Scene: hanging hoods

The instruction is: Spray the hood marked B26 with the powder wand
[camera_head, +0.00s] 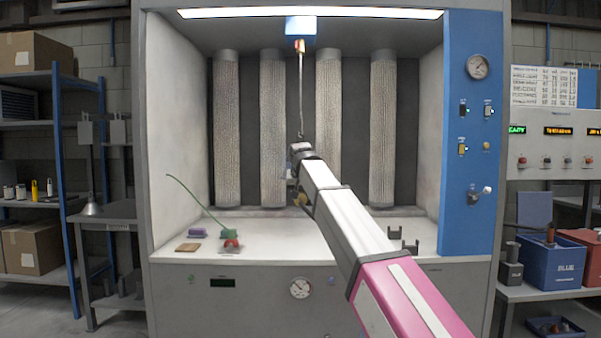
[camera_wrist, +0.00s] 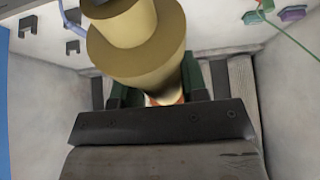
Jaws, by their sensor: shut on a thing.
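My gripper (camera_wrist: 158,98) is shut on a tan, stepped round piece (camera_wrist: 137,40) with a wide flange. A green tool with a thin green hose (camera_head: 229,234), perhaps the powder wand, rests on a red holder (camera_head: 231,244) on the booth floor, left of my arm.
Purple (camera_head: 197,232) and brown (camera_head: 188,247) blocks lie left of the green tool. Dark forked brackets (camera_head: 410,246) stand right of my arm. Ribbed filter columns (camera_head: 227,130) line the booth back. A grey funnel shape (camera_head: 92,206) stands on the left side table.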

